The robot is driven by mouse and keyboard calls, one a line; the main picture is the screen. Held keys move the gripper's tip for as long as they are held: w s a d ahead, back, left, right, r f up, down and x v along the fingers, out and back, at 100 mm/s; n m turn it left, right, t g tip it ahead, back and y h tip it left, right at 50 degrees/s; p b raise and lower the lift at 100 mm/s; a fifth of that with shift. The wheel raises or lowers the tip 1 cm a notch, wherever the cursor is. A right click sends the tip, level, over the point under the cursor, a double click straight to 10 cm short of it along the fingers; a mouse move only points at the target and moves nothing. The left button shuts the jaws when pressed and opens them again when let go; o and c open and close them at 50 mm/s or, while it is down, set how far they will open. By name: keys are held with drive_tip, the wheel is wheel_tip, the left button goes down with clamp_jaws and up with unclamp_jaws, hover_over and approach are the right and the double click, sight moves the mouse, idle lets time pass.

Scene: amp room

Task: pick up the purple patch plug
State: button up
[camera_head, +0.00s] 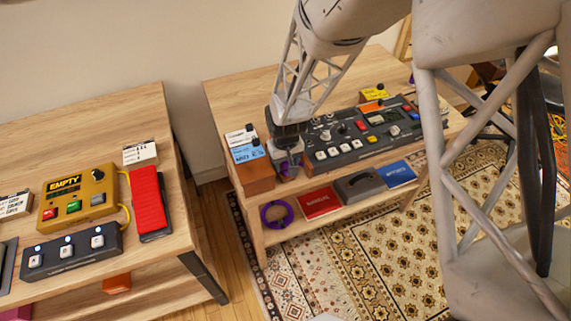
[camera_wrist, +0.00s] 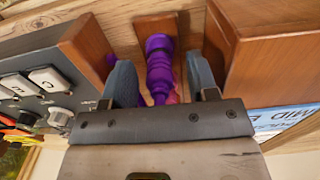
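The purple patch plug (camera_wrist: 159,62) shows in the wrist view between the two blue-grey fingers of my gripper (camera_wrist: 161,80). The fingers are apart, with a visible gap on each side of the plug. The plug's lower end is partly hidden by the gripper body. A brown wooden piece (camera_wrist: 157,24) is just beyond the plug's far end. In the head view my gripper (camera_head: 288,160) is low at the right-hand table, between a wooden box and a mixer-like device; the plug cannot be made out clearly there.
The wooden box (camera_head: 255,174) with a blue label is close on the gripper's left, the dark control unit (camera_head: 345,147) close on its right. A purple coil (camera_head: 277,214) lies on the lower shelf. The left table (camera_head: 110,110) holds pedals.

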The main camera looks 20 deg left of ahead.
drive_tip(key=c, duration=0.9)
drive_tip(key=shift+c, duration=0.2)
drive_tip(key=shift+r, duration=0.1)
drive_tip(key=shift+r, duration=0.6)
drive_tip(key=shift+s+d+r, duration=0.1)
drive_tip(key=shift+s+r, duration=0.05)
drive_tip(key=shift+r, duration=0.45)
drive_tip(key=shift+s+d+r, duration=0.1)
drive_tip(key=shift+s+r, duration=0.05)
drive_tip(key=shift+r, duration=0.4)
drive_tip(key=s+d+r, duration=0.1)
drive_tip(key=s+d, duration=0.8)
drive_tip(key=s, duration=0.2)
drive_tip(key=shift+s+d+r, duration=0.15)
drive_tip(key=shift+s+d, duration=0.2)
drive_tip(key=shift+d, duration=0.05)
drive_tip(key=shift+w, duration=0.1)
